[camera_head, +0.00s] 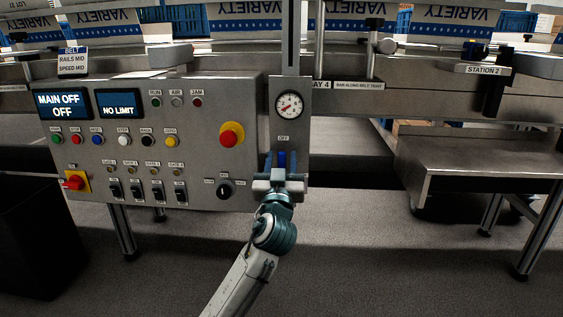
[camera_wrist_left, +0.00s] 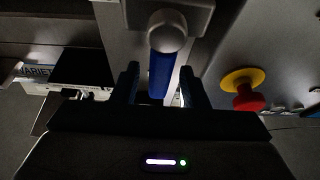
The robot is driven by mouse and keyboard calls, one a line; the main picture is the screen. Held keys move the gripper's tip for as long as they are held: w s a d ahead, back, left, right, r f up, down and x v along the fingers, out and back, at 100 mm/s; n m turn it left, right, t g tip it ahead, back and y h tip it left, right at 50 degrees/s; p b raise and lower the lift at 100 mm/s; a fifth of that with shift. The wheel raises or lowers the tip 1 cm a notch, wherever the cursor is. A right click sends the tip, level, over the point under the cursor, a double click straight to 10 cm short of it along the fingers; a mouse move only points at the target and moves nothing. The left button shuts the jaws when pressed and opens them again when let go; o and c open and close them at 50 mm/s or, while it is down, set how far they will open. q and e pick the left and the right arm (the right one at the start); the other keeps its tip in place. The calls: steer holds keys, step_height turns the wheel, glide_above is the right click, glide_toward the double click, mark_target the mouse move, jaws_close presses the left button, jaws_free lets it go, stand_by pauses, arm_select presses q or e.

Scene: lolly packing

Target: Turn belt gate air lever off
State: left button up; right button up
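The air lever (camera_head: 282,158) has a blue handle on the narrow grey plate, below a round pressure gauge (camera_head: 289,105) and an OFF label. My left gripper (camera_head: 280,164) is in front of this plate, at the lever. In the left wrist view the blue lever (camera_wrist_left: 160,72), with a rounded metal end, lies between the two dark fingers of the gripper (camera_wrist_left: 160,84). Gaps show on both sides, so the gripper is open around it. The gripper hides the lever's lower part in the head view. My right gripper is not in view.
Left of the lever is a control panel (camera_head: 198,130) with buttons, switches, a selector knob (camera_head: 224,190) and a red emergency stop (camera_head: 231,134), which also shows in the wrist view (camera_wrist_left: 247,98). A metal table (camera_head: 480,155) stands right. A dark bin (camera_head: 35,235) stands left.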

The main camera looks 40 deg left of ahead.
arm_select(q)
steer(key=p+v, duration=0.2)
steer(key=v, duration=0.8)
steer(key=shift+s+d+f, duration=0.2)
steer(key=shift+s, duration=0.05)
